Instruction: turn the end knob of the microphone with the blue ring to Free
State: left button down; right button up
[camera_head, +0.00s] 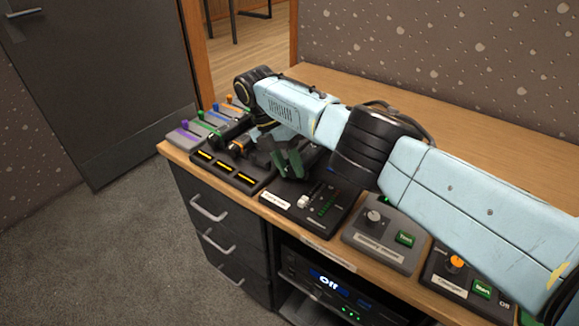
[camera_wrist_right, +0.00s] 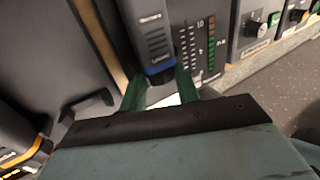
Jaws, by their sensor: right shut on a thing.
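The microphone with the blue ring (camera_wrist_right: 152,38) shows in the right wrist view as a dark body with a blue band near its lower end and small lettering too blurred to read. My right gripper (camera_wrist_right: 160,80) has its green fingers on either side of that end and is shut on it. In the head view my right gripper (camera_head: 287,162) is over the desk, just behind the fader box; the held microphone is mostly hidden by my arm there. The knob's setting cannot be read. My left gripper is not in view.
A black tray with yellow slots (camera_head: 220,172) is left of my gripper, with a microphone with an orange ring (camera_head: 240,145) behind it. A fader box (camera_head: 303,203), a grey knob box (camera_head: 380,240) and an orange-knob box (camera_head: 455,262) line the desk's front edge.

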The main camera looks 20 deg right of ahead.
jog(key=o, duration=1)
